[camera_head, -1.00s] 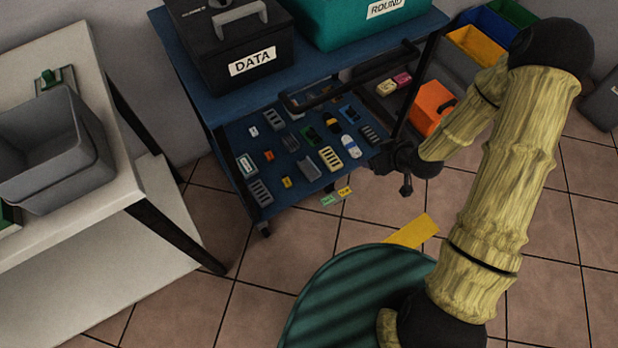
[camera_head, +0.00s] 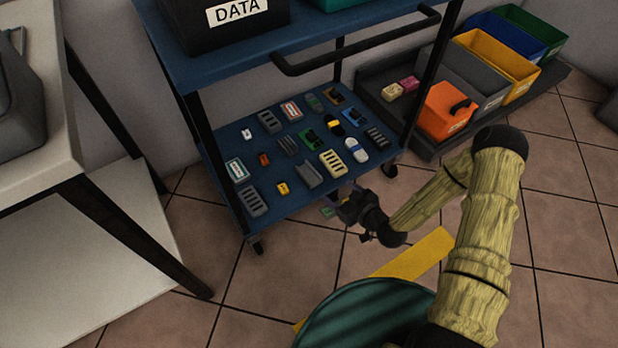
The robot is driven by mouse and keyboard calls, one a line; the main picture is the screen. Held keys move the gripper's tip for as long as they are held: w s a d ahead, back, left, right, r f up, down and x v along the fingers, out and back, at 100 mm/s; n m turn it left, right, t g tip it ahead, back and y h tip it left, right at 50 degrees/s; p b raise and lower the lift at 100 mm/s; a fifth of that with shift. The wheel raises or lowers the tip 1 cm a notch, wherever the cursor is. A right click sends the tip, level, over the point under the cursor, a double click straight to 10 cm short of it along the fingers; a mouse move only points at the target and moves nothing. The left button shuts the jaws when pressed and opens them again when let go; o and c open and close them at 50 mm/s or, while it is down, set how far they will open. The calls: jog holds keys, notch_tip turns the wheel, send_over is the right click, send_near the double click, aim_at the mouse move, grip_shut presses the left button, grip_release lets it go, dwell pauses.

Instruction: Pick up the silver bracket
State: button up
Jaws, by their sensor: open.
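The silver bracket (camera_head: 309,175) is a grey, angled piece. It lies near the front edge of the lower shelf (camera_head: 275,205) of the blue cart, just left of a cream slotted block (camera_head: 333,163). My gripper (camera_head: 343,206) is low, in front of the shelf's front edge, to the right of and nearer than the bracket. It is apart from the bracket. It is small and dark in this view, and its jaws are open. I see nothing held in it.
Several small parts lie in rows around the bracket. The cart's upper shelf (camera_head: 240,58), its handle (camera_head: 362,58) and black posts stand around the lower shelf. Coloured bins (camera_head: 495,62) stand at right, a white table (camera_head: 62,130) at left. Tiled floor lies in front.

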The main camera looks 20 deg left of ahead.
jog(key=b, duration=0.7)
send_near(302, 166)
jog(key=shift+w+d, duration=0.15)
jog(key=shift+d, duration=0.15)
jog(key=shift+w+a+r, duration=0.1)
jog(key=shift+a+r, duration=0.05)
jog(key=shift+a, duration=0.2)
jog(key=shift+w+a+f+b, duration=0.25)
jog(key=shift+f+b, duration=0.1)
jog(key=b+x, duration=0.3)
jog(key=shift+a+f, duration=0.3)
jog(key=shift+a, duration=0.05)
jog(key=shift+w+a, duration=0.2)
jog(key=shift+w, duration=0.05)
jog(key=shift+s+a, duration=0.1)
